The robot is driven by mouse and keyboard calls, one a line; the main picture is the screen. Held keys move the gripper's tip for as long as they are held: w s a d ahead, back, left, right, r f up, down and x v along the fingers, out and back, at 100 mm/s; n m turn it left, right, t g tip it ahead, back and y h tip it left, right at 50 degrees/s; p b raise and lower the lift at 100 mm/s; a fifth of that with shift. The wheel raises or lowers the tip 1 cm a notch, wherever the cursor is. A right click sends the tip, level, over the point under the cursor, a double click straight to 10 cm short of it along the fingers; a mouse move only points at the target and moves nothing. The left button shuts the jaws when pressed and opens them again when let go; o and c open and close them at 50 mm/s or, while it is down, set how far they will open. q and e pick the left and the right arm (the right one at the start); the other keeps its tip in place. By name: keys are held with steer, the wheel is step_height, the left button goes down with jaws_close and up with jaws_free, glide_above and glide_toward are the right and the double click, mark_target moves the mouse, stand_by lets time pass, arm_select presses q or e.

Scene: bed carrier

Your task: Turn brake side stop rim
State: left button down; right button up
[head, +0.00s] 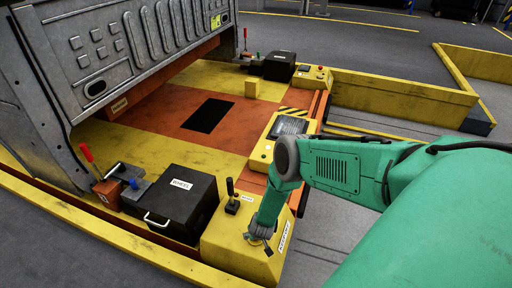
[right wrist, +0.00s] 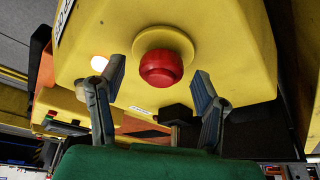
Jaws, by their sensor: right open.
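A red round stop button (right wrist: 161,68) with a yellow rim around its base (right wrist: 176,41) sits on a yellow control box in the right wrist view. In the head view this appears to be the near yellow box (head: 222,246), where my gripper hides the button. My right gripper (head: 260,238) is over the top of that box. In the right wrist view the right gripper (right wrist: 158,76) is open, one finger on each side of the button, with visible gaps and nothing held. My left gripper is out of view.
A black lever (head: 231,196) stands on the same box, beside a black case (head: 172,196). A yellow panel with a screen (head: 282,132) lies behind. Another yellow box with a red button (head: 316,75) is at the far end. A large grey metal structure (head: 120,55) rises at left.

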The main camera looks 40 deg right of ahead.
steer(key=shift+w+f, duration=0.2)
steer(key=shift+f, duration=0.15)
steer(key=c, duration=1.2)
steer(key=shift+o, duration=0.2)
steer(key=m+h, duration=0.1)
steer(key=m, duration=0.2)
steer(key=shift+a+g, duration=0.1)
steer(key=shift+g, duration=0.3)
steer(key=m+g+h, duration=0.1)
steer(key=m, duration=0.4)
steer(key=shift+w, duration=0.1)
steer(key=shift+g, duration=0.3)
